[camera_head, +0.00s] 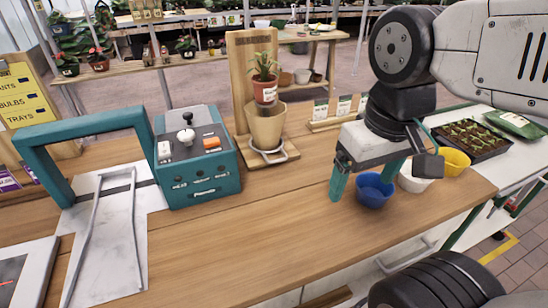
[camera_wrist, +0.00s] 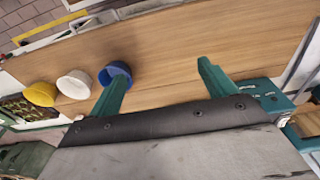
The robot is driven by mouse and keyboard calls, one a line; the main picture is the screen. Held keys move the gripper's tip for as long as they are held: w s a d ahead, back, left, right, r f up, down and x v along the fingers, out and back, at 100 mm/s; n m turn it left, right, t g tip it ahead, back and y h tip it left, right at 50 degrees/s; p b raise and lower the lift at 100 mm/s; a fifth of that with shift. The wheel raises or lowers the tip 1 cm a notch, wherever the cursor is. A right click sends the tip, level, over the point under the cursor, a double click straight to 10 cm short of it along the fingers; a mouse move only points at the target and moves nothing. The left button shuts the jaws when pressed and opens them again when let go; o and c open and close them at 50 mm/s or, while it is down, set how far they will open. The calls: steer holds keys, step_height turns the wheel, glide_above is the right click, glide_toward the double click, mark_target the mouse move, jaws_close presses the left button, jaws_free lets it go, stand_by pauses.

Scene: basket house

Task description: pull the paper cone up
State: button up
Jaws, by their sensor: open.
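The tan paper cone (camera_head: 267,124) stands upright on a wooden stand (camera_head: 240,70) with a tall back board, in the head view. Its narrow end points down into a metal ring (camera_head: 268,153) near the stand's base. A potted plant (camera_head: 265,88) with a white label sits above the cone's wide mouth. My gripper (camera_head: 362,188) is to the right of the cone and nearer the camera, apart from it. Its teal fingers are spread with nothing between them. In the wrist view my gripper (camera_wrist: 163,66) also shows open over the bare tabletop. The cone is not identifiable there.
A teal machine (camera_head: 195,155) with knobs and a frame stands left of the cone. Blue (camera_head: 374,190), white (camera_head: 415,178) and yellow (camera_head: 455,162) bowls sit by my gripper. Card holders (camera_head: 335,118) stand behind. The front middle of the wooden table (camera_head: 270,235) is clear.

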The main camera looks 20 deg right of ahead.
steer(key=shift+f, duration=0.15)
steer(key=c, duration=0.9)
steer(key=shift+n+g, duration=0.5)
steer(key=shift+g, duration=0.4)
steer(key=w, duration=0.1)
steer(key=w+f, duration=0.1)
steer(key=w, duration=0.2)
steer(key=shift+w+a+f, duration=0.15)
steer(key=shift+w+f, duration=0.2)
steer(key=shift+f, duration=0.05)
steer(key=shift+c, duration=1.2)
steer(key=n+t, duration=0.2)
steer(key=n, duration=1.5)
glide_toward(281, 160)
steer(key=f, duration=0.2)
steer(key=w+f, duration=0.1)
steer(key=f, duration=0.4)
steer(key=shift+w+f, duration=0.15)
steer(key=shift+f, duration=0.05)
jaws_close()
steer(key=shift+r, duration=0.15)
